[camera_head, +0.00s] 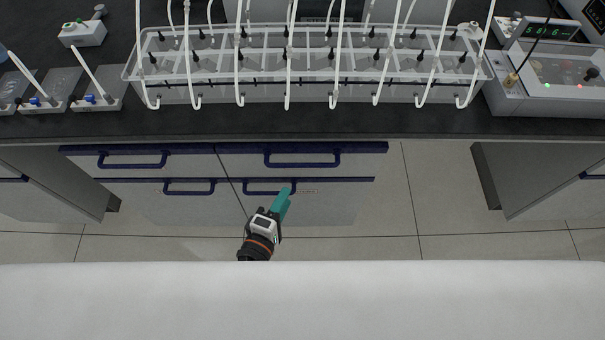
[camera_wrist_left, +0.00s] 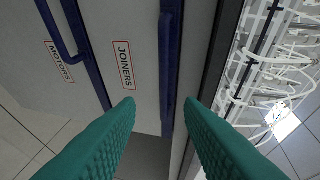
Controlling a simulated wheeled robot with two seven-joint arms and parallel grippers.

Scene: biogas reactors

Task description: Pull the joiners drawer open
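The joiners drawer (camera_wrist_left: 145,45) has a pale front with a red-framed JOINERS label (camera_wrist_left: 125,65) in the left wrist view. It appears to be the upper right drawer (camera_head: 352,165) in the head view and looks shut. Its dark blue bar handle (camera_wrist_left: 168,85) lies in line with the gap between my left gripper's fingers (camera_wrist_left: 160,104), apart from both. My left gripper (camera_head: 287,193) has teal fingers, spread open and empty, just below the upper right handle (camera_head: 302,164) in the head view. The exact distance to the handle is unclear. My right gripper is out of view.
The MOTORS drawer (camera_wrist_left: 40,20) lies below, with its own blue handle (camera_head: 258,192). The dark countertop (camera_head: 300,122) overhangs, carrying a clear tank rack (camera_head: 200,92) with white tubes and a device (camera_head: 545,98). Side cabinets (camera_head: 545,175) flank open tiled floor (camera_head: 435,195).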

